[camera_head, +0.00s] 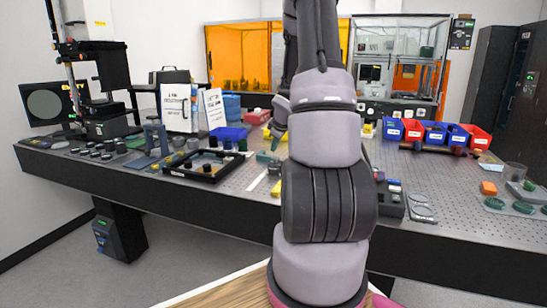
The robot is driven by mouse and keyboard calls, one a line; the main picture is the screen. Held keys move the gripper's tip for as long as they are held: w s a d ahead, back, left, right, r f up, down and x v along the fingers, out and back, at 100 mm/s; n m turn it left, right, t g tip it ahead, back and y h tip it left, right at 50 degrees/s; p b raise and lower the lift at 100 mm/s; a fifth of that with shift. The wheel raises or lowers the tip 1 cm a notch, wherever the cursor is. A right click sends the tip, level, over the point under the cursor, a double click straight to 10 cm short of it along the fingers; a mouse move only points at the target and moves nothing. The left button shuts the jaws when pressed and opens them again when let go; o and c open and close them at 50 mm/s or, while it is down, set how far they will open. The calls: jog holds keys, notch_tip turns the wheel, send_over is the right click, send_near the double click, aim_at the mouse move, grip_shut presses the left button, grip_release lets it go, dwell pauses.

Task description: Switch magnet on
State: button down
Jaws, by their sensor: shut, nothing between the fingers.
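My gripper (279,126) shows as a small dark end just left of my arm, above the middle of the optical table (240,180). It looks shut and empty, and part of it is hidden behind my arm. I cannot tell for sure which thing is the magnet. A small teal block (265,157) stands below the gripper in the picture, beside my arm. A dark block with blue and light parts (391,197) stands on the table right of my arm. No magnet switch or its setting can be made out.
My arm hides the table's middle. A black square frame (186,171) and several small dark parts fill the left. Red and blue bins (437,134) stand at the back right. An orange block (488,188) lies at the right. The perforated top between has free room.

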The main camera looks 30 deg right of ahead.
aim_at(276, 159)
jog(key=shift+w+f, duration=0.1)
jog(key=x, duration=0.9)
jog(key=shift+w+d+f, duration=0.15)
jog(key=shift+w+d, duration=0.25)
jog(key=shift+d, duration=0.1)
jog(key=shift+w+d+f, duration=0.15)
jog(key=shift+w+d, duration=0.25)
jog(key=shift+d, duration=0.1)
jog(key=shift+w+d, duration=0.65)
jog(key=shift+d, duration=0.05)
